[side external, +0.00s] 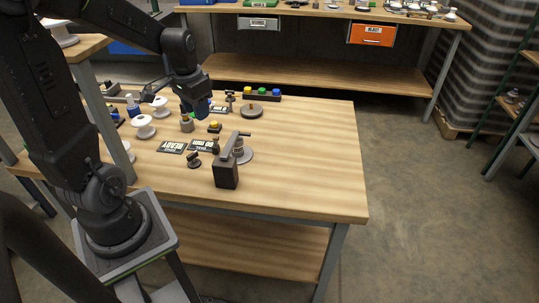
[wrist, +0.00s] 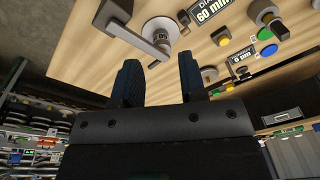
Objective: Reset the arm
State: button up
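My gripper (side external: 198,110) hangs over the back left part of the wooden workbench (side external: 300,180), with its fingers pointing down in the side view. In the wrist view its two dark blue fingers (wrist: 160,75) stand apart, with no object held between them. A grey and black lever device (side external: 227,168) with a round pale disc stands toward the bench front. It also shows beyond the fingers in the wrist view (wrist: 158,40). White insulators (side external: 143,129) stand on the left of the bench, left of my gripper. Whether the fingertips clear the small items behind them is hard to tell.
Black label plates (side external: 171,146) lie near the bench middle. A strip of coloured pieces (side external: 262,93) and a round dark base (side external: 251,111) stand at the back. The right side of the bench is clear. A shelf bench with an orange bin (side external: 371,35) stands behind.

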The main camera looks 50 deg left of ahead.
jog(key=s+d+r+m+t, duration=0.1)
jog(key=s+d+r+t, duration=0.1)
jog(key=d, duration=0.8)
jog(key=s+d+r+m+t, duration=0.1)
jog(key=s+d+r+t, duration=0.1)
jog(key=s+d+r, duration=0.2)
jog(key=d+r, duration=0.3)
jog(key=d, duration=0.3)
jog(key=shift+s+t+h, duration=0.25)
jog(key=shift+t+h, duration=0.05)
jog(key=shift+h, duration=0.1)
